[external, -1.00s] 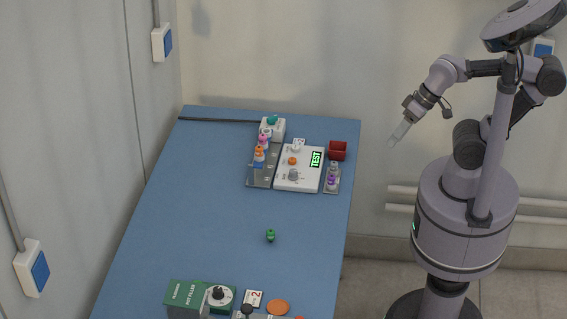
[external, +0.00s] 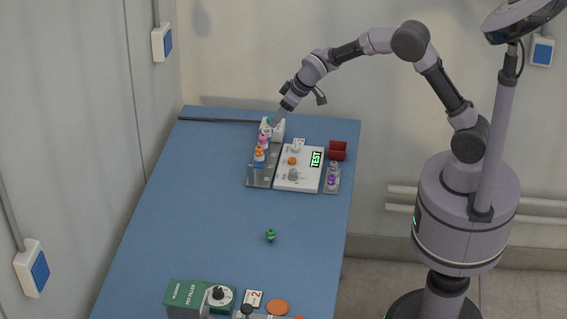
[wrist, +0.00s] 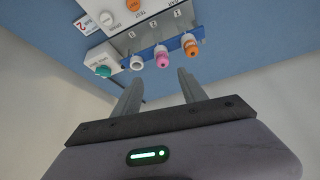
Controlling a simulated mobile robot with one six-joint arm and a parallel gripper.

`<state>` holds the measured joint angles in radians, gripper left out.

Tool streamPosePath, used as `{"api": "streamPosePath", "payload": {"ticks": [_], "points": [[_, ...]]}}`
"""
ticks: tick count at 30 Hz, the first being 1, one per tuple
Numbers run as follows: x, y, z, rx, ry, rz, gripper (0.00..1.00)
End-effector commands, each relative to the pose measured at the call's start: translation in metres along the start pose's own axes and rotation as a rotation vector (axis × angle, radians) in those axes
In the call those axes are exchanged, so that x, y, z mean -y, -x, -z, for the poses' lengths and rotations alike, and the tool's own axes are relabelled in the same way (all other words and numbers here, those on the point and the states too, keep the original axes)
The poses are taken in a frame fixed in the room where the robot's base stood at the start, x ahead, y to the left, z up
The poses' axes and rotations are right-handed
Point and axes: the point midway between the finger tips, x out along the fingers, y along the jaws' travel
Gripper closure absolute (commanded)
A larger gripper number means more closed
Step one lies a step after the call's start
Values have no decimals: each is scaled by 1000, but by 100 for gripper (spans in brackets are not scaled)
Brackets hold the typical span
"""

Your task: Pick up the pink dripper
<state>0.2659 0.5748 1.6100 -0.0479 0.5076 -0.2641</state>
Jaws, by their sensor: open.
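The pink dripper (external: 262,141) stands in a grey rack (external: 258,178) on the blue table, between an orange dripper (external: 259,153) and a white one. In the wrist view the pink dripper (wrist: 162,58) shows just beyond the gap between my fingertips, with the white dripper (wrist: 137,62) to its left and the orange dripper (wrist: 190,48) to its right. My gripper (wrist: 160,76) is open and empty. In the external view my gripper (external: 277,121) is over the back end of the rack, behind the pink dripper. My fingers appear apart from it.
A white box with a teal knob (wrist: 103,71) is close behind the rack. A white test panel (external: 299,180) lies right of the rack, with a purple-topped dripper (external: 331,180) and a red bin (external: 338,150) beyond. A green dripper (external: 270,236) stands alone on open table (external: 200,230).

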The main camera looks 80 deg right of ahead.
Motion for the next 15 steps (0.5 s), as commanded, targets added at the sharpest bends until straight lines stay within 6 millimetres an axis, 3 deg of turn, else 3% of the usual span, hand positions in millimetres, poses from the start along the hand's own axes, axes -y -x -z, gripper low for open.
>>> {"api": "streamPosePath", "payload": {"ticks": [1, 3, 8, 15], "points": [[0, -18, -2, 2, 0, 0, 51], [0, -32, -2, 1, 0, 0, 51], [1, -50, -1, 0, -1, 0, 51], [6, -94, 0, 0, 0, 0, 51]]}}
